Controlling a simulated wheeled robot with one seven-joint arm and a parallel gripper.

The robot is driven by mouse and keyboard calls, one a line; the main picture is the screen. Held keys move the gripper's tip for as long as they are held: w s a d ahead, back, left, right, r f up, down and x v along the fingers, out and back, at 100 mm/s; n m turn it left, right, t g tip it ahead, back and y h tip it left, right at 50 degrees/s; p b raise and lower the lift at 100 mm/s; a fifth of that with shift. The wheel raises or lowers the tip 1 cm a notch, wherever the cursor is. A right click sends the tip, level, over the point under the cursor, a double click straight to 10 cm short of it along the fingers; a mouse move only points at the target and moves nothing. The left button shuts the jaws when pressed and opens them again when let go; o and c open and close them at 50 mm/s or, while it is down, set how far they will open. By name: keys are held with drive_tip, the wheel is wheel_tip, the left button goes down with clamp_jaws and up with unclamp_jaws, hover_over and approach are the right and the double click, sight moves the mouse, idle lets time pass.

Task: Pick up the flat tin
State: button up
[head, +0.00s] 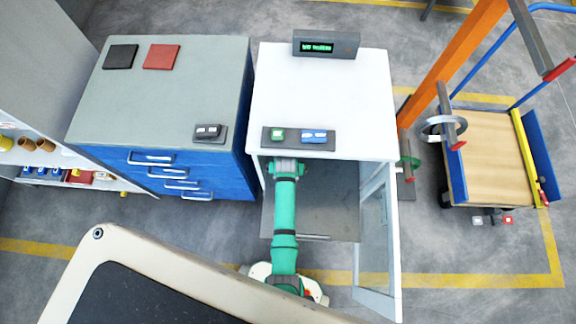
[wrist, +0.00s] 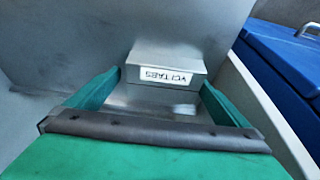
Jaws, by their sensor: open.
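The flat tin (wrist: 165,69) is a grey box labelled "VCI TABS" in the wrist view. It rests on a metallic surface, at the tips of my gripper. My gripper (wrist: 162,82) is open, with one green finger to the left of the tin and the other to its right. Nothing is held, and I cannot tell if the fingers touch the tin. In the head view my green arm reaches into the open white cabinet (head: 325,95). The cabinet top hides the tin and my gripper there.
The cabinet's glass door (head: 373,235) stands open on the right. A blue drawer unit (head: 180,172) stands left of the cabinet. A panel with two buttons (head: 299,137) sits on the cabinet top's front edge. A wooden-decked cart (head: 495,160) is farther right.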

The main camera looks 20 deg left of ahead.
drive_tip(key=shift+s+a, duration=0.2)
drive_tip(key=shift+a, duration=0.2)
drive_tip(key=c, duration=1.1)
drive_tip(key=shift+d+r, duration=0.15)
